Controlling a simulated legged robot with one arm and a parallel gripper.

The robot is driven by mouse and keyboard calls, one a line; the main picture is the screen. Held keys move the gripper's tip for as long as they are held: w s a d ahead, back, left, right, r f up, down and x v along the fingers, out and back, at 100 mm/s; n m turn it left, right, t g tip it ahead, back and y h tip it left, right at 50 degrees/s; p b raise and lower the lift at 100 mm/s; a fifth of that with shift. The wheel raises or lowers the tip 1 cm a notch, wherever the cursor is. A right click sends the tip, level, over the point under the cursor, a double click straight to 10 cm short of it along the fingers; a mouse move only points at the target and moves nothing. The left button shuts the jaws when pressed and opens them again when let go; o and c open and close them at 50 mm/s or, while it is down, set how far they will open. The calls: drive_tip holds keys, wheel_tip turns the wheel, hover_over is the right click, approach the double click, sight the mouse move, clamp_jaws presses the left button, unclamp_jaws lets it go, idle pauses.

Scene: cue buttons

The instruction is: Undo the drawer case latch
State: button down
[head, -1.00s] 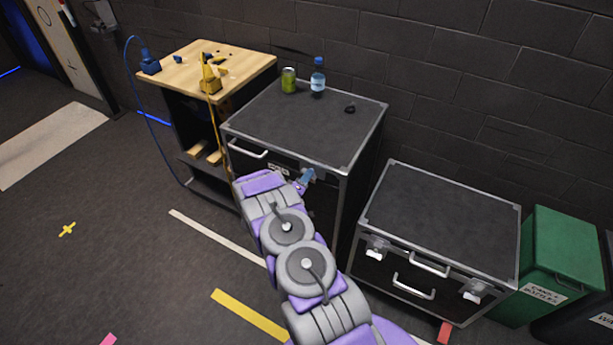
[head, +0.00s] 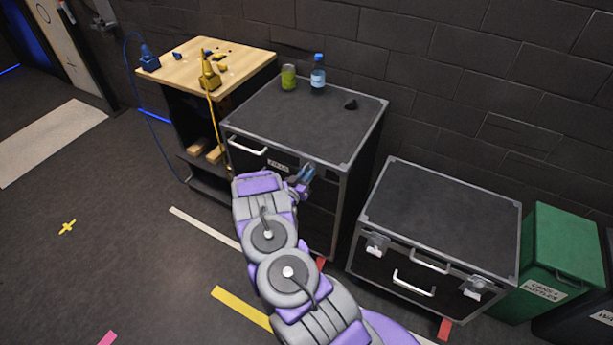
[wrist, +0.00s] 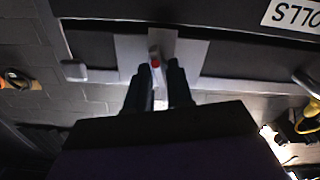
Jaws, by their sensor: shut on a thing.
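The drawer case (head: 300,122) is the taller black case with metal edges, standing left of a lower case. Its latch shows in the wrist view as a pale plate (wrist: 190,58) with a small light lever (wrist: 154,56) that carries a red spot. My gripper (head: 306,174) is at the upper right of the case's front face. In the wrist view the two dark fingers of my gripper (wrist: 163,72) stand close on either side of the lever, shut on the latch. The fingers hide part of the latch, and my arm covers much of the case front.
A green can (head: 289,77), a blue-labelled bottle (head: 318,75) and a small dark object (head: 350,104) stand on the case. A lower latched case (head: 440,210) and a green bin (head: 562,255) are to the right. A wooden-topped bench (head: 235,65) is to the left.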

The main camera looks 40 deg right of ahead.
drive_tip(key=shift+a+f+m+b, duration=0.15)
drive_tip(key=shift+m+b, duration=0.35)
drive_tip(key=shift+m, duration=0.8)
drive_tip(key=c, duration=1.3)
unclamp_jaws()
drive_tip(key=shift+w, duration=0.1)
drive_tip(key=shift+o, duration=0.3)
drive_tip(key=v, duration=1.7)
drive_tip(key=shift+a+p, duration=0.2)
drive_tip(key=shift+p, duration=0.25)
